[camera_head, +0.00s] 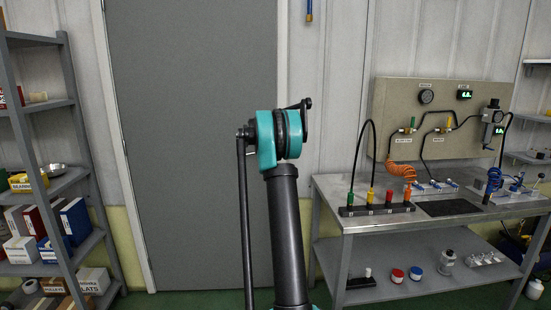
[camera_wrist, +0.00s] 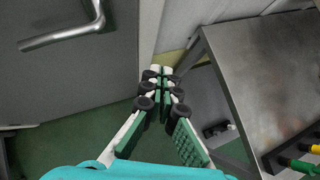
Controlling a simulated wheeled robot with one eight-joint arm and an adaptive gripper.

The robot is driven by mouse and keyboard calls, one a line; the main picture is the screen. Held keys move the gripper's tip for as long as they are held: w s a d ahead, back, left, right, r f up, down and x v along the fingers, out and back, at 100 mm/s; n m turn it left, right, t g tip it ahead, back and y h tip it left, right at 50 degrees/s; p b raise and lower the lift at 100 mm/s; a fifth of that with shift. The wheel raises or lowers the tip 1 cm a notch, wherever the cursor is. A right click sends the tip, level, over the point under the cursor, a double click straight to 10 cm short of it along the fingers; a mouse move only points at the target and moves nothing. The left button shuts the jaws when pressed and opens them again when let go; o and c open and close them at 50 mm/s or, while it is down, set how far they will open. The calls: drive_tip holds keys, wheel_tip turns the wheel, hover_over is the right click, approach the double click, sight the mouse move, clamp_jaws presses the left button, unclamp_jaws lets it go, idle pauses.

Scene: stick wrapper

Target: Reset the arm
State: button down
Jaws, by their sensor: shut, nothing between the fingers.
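My gripper (camera_wrist: 162,78) shows in the wrist view with its green and white fingers together at the tips and nothing between them. It hangs in the air, with the door and green floor behind it and the metal workbench to its right. In the head view my arm, a dark tube with a teal joint, rises in the middle in front of the door. My gripper does not show in the head view.
The grey door (camera_head: 190,120) has a lever handle (camera_wrist: 62,35). A metal workbench (camera_head: 460,212) with hoses and a gauge panel (camera_head: 440,95) stands at right. A loaded shelf rack (camera_head: 85,185) stands at left. Green floor (camera_head: 190,300) is open before the door.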

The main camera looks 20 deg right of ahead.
drive_tip(key=shift+s+a+r, duration=0.2)
drive_tip(key=shift+s+r, duration=0.4)
drive_tip(key=shift+s+a+r, duration=0.25)
drive_tip(key=shift+s+r, duration=0.35)
drive_tip(key=shift+r, duration=0.05)
drive_tip(key=shift+s+a+r, duration=0.2)
drive_tip(key=shift+s+r, duration=0.4)
